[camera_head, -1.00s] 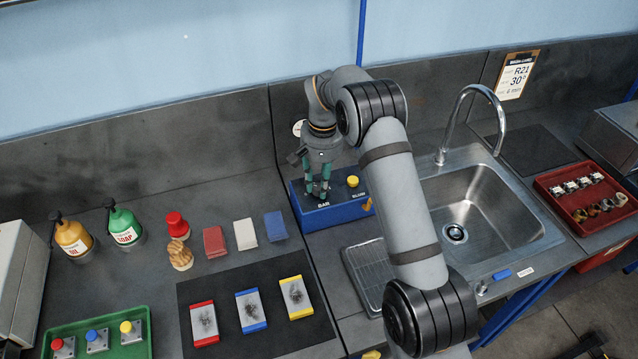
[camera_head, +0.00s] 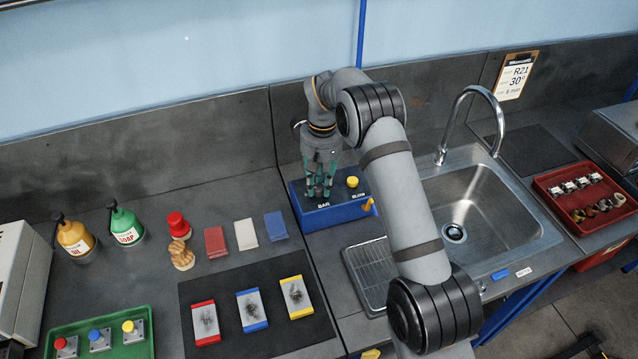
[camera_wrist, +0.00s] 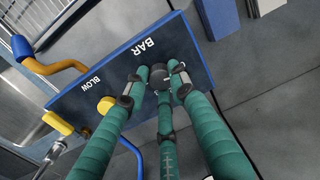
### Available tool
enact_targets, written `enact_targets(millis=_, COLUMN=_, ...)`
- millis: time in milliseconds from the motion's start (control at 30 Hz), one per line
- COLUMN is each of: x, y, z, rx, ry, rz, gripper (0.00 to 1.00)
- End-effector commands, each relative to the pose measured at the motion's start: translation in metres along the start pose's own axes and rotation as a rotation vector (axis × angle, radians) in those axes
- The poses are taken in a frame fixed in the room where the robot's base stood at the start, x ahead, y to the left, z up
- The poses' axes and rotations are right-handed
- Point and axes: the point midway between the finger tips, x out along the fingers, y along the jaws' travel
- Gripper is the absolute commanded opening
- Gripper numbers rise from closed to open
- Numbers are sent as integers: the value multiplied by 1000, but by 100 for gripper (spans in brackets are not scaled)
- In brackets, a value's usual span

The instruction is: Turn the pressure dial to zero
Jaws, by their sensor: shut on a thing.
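The blue box (camera_head: 340,214) labelled BAR and BLOW stands on the bench left of the sink. My gripper (camera_head: 319,190) points down over its BAR side, with its green fingers closed in on the dark pressure dial. In the wrist view the dial (camera_wrist: 159,75) shows between the fingertips of my gripper (camera_wrist: 160,86) beside the BAR label. The fingers hide much of the dial, so its reading cannot be told. A yellow knob (camera_head: 352,182) sits on the box near the BLOW label.
An orange-yellow nozzle (camera_head: 367,204) sticks out at the box's right side. The sink (camera_head: 480,215) and tap are to the right. Coloured blocks, a dark mat (camera_head: 262,335) with several electrode plates, and bottles are to the left.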

Motion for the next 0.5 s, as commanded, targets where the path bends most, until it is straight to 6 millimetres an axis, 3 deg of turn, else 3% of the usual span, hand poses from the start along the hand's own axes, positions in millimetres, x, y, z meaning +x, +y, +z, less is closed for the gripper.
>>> enact_targets(millis=367, x=1, y=-1, z=2, rx=-4, ry=-6, rz=-3, gripper=0)
enact_targets(millis=400, x=1, y=-1, z=2, rx=-4, ry=-6, rz=-3, gripper=25)
enact_targets(millis=500, x=1, y=-1, z=2, rx=-4, ry=-5, rz=-2, gripper=31)
